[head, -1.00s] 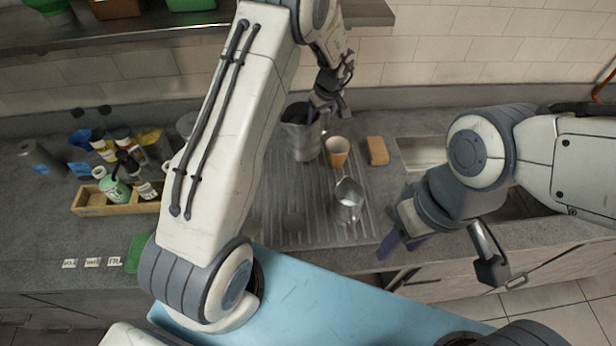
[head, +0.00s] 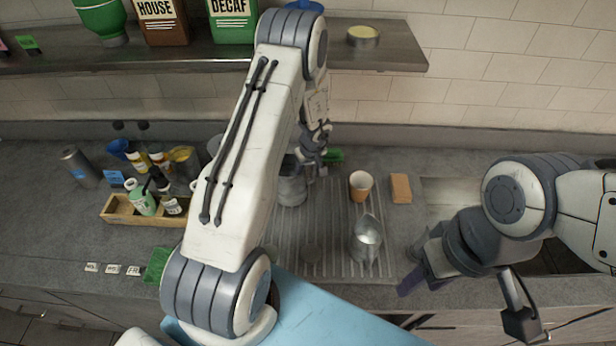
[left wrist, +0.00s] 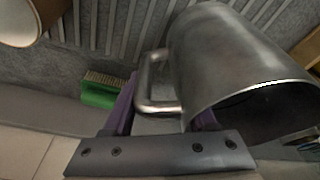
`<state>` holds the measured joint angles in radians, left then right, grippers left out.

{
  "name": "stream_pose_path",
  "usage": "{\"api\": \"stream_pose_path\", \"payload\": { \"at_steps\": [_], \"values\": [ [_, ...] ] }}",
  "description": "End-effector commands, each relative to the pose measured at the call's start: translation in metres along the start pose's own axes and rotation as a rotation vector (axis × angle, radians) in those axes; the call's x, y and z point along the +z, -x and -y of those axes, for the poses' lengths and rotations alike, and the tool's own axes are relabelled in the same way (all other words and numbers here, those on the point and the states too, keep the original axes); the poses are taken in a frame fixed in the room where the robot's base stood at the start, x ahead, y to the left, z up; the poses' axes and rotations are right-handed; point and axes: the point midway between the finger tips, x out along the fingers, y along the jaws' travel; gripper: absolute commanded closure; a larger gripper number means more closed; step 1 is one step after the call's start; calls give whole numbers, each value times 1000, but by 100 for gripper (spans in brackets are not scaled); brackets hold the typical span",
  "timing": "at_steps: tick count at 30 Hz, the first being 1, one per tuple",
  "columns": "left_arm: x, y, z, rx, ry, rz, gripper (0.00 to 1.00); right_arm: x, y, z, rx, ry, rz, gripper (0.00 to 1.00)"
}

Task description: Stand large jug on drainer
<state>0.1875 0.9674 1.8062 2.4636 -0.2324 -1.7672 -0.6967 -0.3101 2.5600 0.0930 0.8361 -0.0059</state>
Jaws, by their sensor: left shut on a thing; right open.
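The large metal jug (head: 292,187) is over the back left of the ribbed drainer (head: 335,215), partly hidden behind my left arm. My left gripper (head: 318,160) is at its back right. In the left wrist view, the jug (left wrist: 230,60) has its handle (left wrist: 147,85) between the purple fingers of my left gripper (left wrist: 160,115), which is shut on it. Drainer ribs show behind the jug there; I cannot tell if its base touches them. My right gripper (head: 412,278) is open and empty by the counter's front edge.
A smaller metal jug (head: 366,243) stands at the drainer's front right, with a paper cup (head: 360,185) behind it. A sponge (head: 401,187) lies right of the drainer. A green brush (left wrist: 98,92) lies behind. A wooden caddy of bottles (head: 120,212) is at left.

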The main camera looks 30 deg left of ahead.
Motion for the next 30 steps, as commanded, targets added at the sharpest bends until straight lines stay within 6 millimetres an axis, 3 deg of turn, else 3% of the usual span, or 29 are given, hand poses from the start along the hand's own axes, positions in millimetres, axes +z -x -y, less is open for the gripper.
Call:
{"api": "stream_pose_path", "payload": {
  "at_steps": [3,6,17,18,20,30],
  "values": [
    [6,-22,1,-3,-2,2,98,0,-8,-1,0,1,0,50],
    [8,-31,0,-1,-1,1,98,1,-10,-1,0,1,0,50],
    [8,-33,0,-1,-1,1,98,0,-9,-1,0,1,0,50],
    [9,-34,0,-1,-1,1,38,0,-9,-1,0,1,0,50],
    [8,-34,0,-1,0,1,16,0,-9,-1,0,1,0,50],
    [8,-32,0,-1,0,0,13,0,-9,-1,0,1,0,50]
  ]
}}
